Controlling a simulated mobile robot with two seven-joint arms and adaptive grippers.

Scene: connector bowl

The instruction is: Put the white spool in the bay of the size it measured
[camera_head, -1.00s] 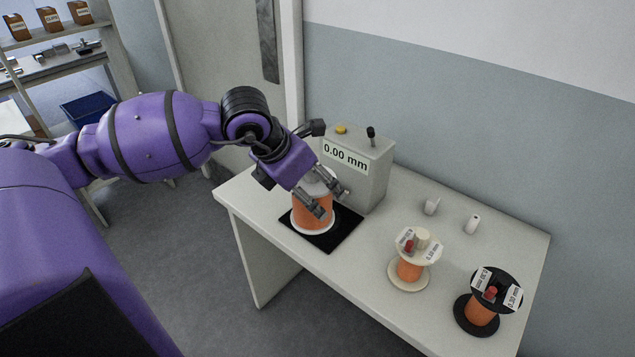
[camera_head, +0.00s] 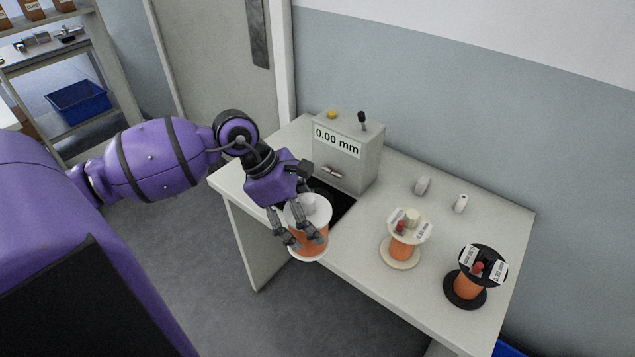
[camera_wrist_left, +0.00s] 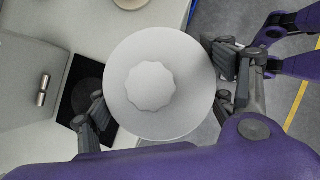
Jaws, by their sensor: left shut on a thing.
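The white spool (camera_head: 309,243), wound with orange wire, is held in my left gripper (camera_head: 290,234) at the table's front edge. The gripper's fingers are shut around its sides. In the left wrist view the spool's white top flange and knob (camera_wrist_left: 150,87) fill the middle, with a finger on each side. The gauge (camera_head: 345,150) behind it reads 0.00 mm, and its black mat (camera_head: 342,205) is partly hidden by the spool and arm. No bay is clearly visible in these views. My right gripper is not in view.
A cream spool (camera_head: 404,238) and a black spool (camera_head: 476,274), both with orange wire and labels, stand on the table (camera_head: 372,284). A blue bin (camera_head: 78,103) is on the shelf unit at the left.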

